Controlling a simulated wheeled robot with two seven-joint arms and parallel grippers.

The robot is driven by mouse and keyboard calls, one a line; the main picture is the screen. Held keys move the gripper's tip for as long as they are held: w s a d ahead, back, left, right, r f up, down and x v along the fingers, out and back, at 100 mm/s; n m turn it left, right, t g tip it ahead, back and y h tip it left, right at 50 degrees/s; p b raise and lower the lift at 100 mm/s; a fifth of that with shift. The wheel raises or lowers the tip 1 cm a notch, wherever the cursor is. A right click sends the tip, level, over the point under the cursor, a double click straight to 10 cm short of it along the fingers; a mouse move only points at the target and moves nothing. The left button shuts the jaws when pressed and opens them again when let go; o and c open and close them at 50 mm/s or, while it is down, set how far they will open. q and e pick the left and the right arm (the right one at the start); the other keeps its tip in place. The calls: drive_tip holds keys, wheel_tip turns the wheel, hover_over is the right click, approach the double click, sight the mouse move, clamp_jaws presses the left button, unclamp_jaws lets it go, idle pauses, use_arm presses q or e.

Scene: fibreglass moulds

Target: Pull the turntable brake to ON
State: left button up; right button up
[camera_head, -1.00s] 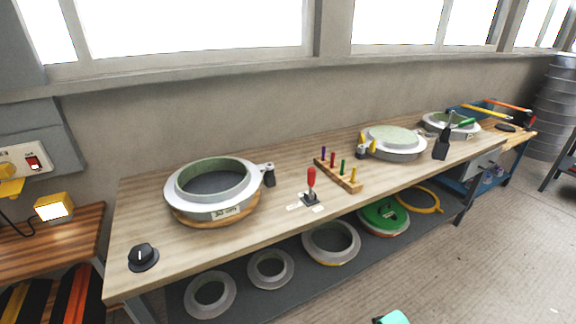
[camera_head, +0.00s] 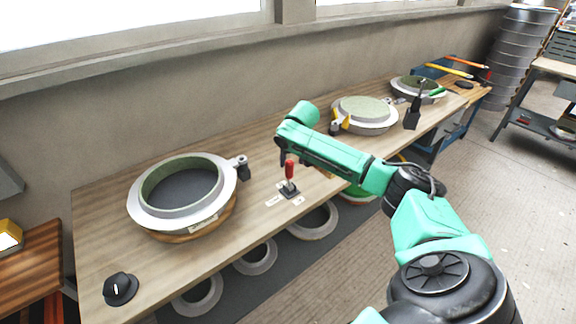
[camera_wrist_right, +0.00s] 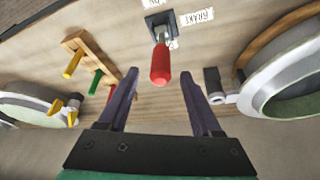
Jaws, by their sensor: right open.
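The turntable brake is a small lever with a red handle (camera_head: 289,170) on a dark base (camera_head: 289,189), standing upright on the bench in the head view. It also shows in the right wrist view, where the red handle (camera_wrist_right: 160,65) points toward my right gripper (camera_wrist_right: 158,80). That gripper is open, and the handle's end lies between and just beyond its two fingertips, with space on both sides. A label reading "BRAKE" (camera_wrist_right: 198,17) lies beside the base. The turntable with its ring mould (camera_head: 183,192) stands left of the lever. My left gripper does not show.
A wooden peg rack (camera_wrist_right: 90,62) with coloured pegs lies beside the lever in the right wrist view. A second round mould (camera_head: 364,113) stands farther right on the bench. A black knob (camera_head: 120,288) is at the front left. More rings lie on the shelf below.

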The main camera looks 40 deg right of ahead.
sight(290, 168)
drive_tip(key=x, duration=0.6)
drive_tip(key=shift+w+f, duration=0.1)
drive_tip(key=shift+w, duration=0.15)
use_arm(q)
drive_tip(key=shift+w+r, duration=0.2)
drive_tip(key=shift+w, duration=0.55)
use_arm(e)
drive_tip(key=shift+s, duration=0.1)
clamp_jaws()
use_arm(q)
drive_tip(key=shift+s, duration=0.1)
